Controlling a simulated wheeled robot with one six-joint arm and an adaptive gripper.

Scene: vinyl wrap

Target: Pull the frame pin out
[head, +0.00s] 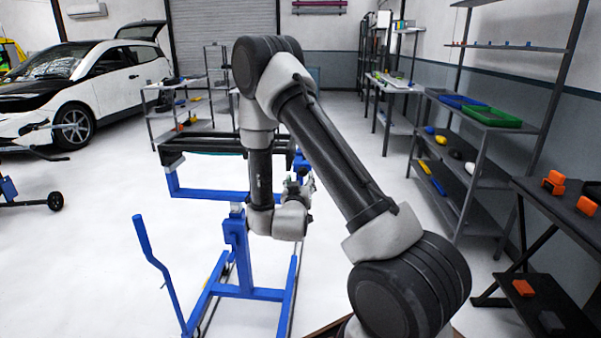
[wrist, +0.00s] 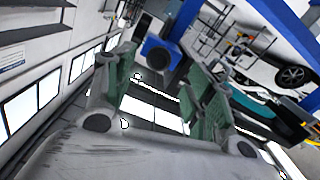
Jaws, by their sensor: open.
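The blue wheeled frame (head: 236,245) stands on the white floor beyond my arm, with a dark, long part lying across its top. My gripper (head: 300,187) is small in the head view, at the right side of the frame's upper part. In the wrist view my gripper (wrist: 165,78) has its green-padded fingers apart, with nothing held between them. A blue-edged dark end piece (wrist: 160,52) of the frame shows beyond the gap between the fingers, apart from them. I cannot make out the frame pin for certain in either view.
A blue lever (head: 153,262) rises at the frame's left. A white car (head: 100,75) stands at the back left. A shelf (head: 470,180) with trays and a dark table (head: 560,215) with orange items line the right. Open floor lies between frame and shelves.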

